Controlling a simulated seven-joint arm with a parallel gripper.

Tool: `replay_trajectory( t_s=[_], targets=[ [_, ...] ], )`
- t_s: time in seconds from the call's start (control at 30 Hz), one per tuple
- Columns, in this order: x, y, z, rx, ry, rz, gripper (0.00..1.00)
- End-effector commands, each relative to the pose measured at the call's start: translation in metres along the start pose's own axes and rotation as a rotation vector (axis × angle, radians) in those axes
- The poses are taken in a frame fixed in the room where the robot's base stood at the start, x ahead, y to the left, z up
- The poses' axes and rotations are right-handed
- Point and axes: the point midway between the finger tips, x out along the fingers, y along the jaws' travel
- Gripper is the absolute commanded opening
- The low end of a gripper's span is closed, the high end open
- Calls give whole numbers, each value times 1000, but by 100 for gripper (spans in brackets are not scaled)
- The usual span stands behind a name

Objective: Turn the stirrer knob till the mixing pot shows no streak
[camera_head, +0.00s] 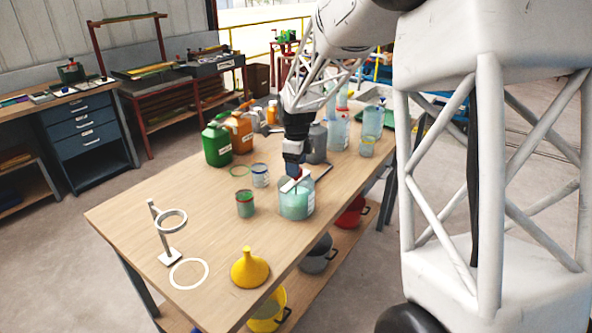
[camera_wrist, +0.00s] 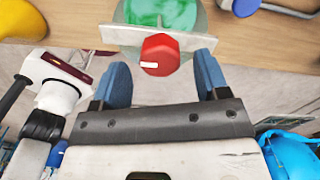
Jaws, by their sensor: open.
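The mixing pot (camera_head: 296,205) is a clear vessel with pale green contents on the wooden table. In the wrist view the pot (camera_wrist: 190,12) shows lighter and darker green swirls, so its contents look streaked. The stirrer knob (camera_wrist: 160,55) is red and faceted with a white mark on its left side, on a pale bar (camera_wrist: 115,36) across the pot. My gripper (camera_wrist: 165,72) is open, with a blue finger on each side of the knob; I cannot tell if either touches it. In the head view my gripper (camera_head: 290,170) is just above the pot and hides the knob.
A small green-red cup (camera_head: 245,204) and a white-blue cup (camera_head: 260,175) stand left of the pot. A yellow funnel (camera_head: 249,268) and a ring stand (camera_head: 170,235) are nearer the front. Jugs and bottles crowd the back, including a green jug (camera_head: 216,145).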

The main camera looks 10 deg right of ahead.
Motion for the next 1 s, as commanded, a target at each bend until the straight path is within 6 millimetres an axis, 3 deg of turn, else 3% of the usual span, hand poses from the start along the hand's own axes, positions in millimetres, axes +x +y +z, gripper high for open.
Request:
replay_trajectory(
  t_s=[0.2,0.6,0.9,1.0],
  targets=[
    [18,0,0,0,0,1,68],
    [22,0,0,0,0,0,67],
    [22,0,0,0,0,0,21],
    [22,0,0,-1,0,0,19]
  ],
)
